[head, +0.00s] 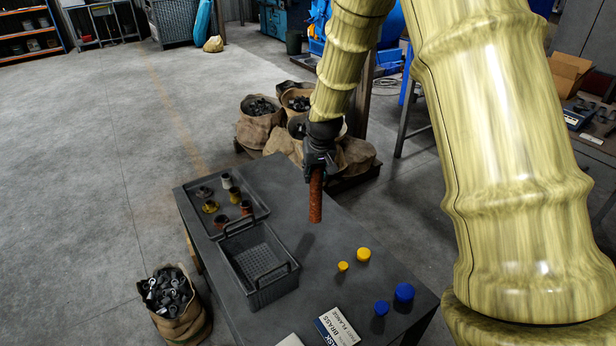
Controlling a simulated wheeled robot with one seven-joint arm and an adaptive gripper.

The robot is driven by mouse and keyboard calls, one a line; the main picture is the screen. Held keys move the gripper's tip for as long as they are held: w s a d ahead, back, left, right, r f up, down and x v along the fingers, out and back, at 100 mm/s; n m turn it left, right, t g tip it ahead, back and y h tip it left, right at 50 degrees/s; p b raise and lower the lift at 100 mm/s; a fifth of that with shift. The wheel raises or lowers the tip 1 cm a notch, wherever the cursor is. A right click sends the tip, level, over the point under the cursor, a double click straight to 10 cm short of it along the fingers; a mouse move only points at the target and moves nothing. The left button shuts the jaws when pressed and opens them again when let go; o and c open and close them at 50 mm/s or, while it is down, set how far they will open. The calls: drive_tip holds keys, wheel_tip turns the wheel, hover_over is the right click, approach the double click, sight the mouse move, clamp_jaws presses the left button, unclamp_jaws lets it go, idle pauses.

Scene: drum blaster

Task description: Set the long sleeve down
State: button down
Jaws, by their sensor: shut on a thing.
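The long sleeve (316,198) is a rusty red-brown tube. My gripper (318,165) is shut on its upper end and holds it roughly upright. Its lower end seems to hang above the dark grey table (335,269), with a shadow on the tabletop to its lower left. The gripper's fingers are small and dark in this view, so the exact grip is hard to see.
A grey tray (264,211) with several small metal parts lies at the table's far left. A grey handled basket (285,284) stands nearer. Yellow caps (363,254), blue caps (404,292) and a labelled box (338,328) lie towards the front. The table's middle is clear.

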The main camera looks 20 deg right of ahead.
drive_tip(key=shift+w+d, duration=0.6)
drive_tip(key=shift+d, duration=0.1)
drive_tip(key=shift+f+p, duration=0.5)
drive_tip(key=shift+f, duration=1.35)
drive_tip(key=c, duration=1)
unclamp_jaws()
drive_tip(key=shift+s, duration=0.15)
drive_tip(key=b+v, duration=0.1)
drive_tip(key=v, duration=1.1)
drive_tip(key=shift+a, duration=0.1)
